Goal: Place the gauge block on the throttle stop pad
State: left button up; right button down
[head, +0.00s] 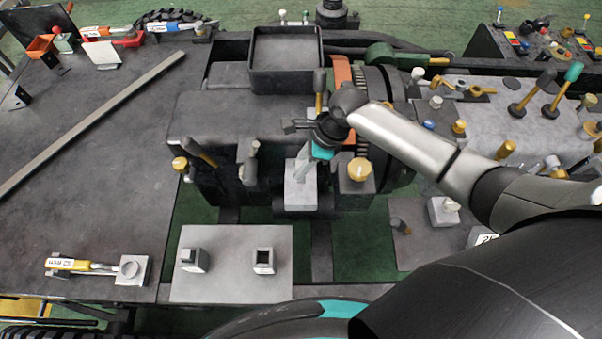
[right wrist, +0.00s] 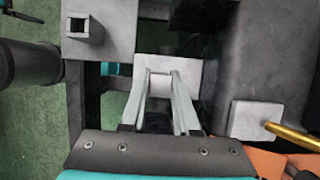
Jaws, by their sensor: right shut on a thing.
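My right gripper (head: 302,170) points down over the light grey throttle stop pad (head: 299,196) in the middle of the machine in the head view. In the right wrist view the two pale fingers of this gripper (right wrist: 160,88) are closed on the small, light gauge block (right wrist: 160,82). The pad (right wrist: 183,67) shows behind the block there. The block overlaps the pad in the picture; I cannot tell whether they touch. In the head view the fingers mostly hide the block. My left gripper is not in view.
A grey plate (head: 230,285) with two small square holders (head: 193,259) lies below left of the gripper. A black tray (head: 286,84) sits behind.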

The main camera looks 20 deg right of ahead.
jog(key=shift+f+b, duration=0.5)
jog(key=shift+f, duration=1.55)
jog(key=shift+f, duration=0.1)
jog(key=c, duration=0.7)
grip_release()
jog(key=shift+f, duration=0.1)
jog(key=shift+o, duration=0.2)
jog(key=p+v, duration=0.2)
jog(key=v, duration=1)
jog(key=shift+r+p, duration=0.2)
jog(key=shift+p, duration=0.15)
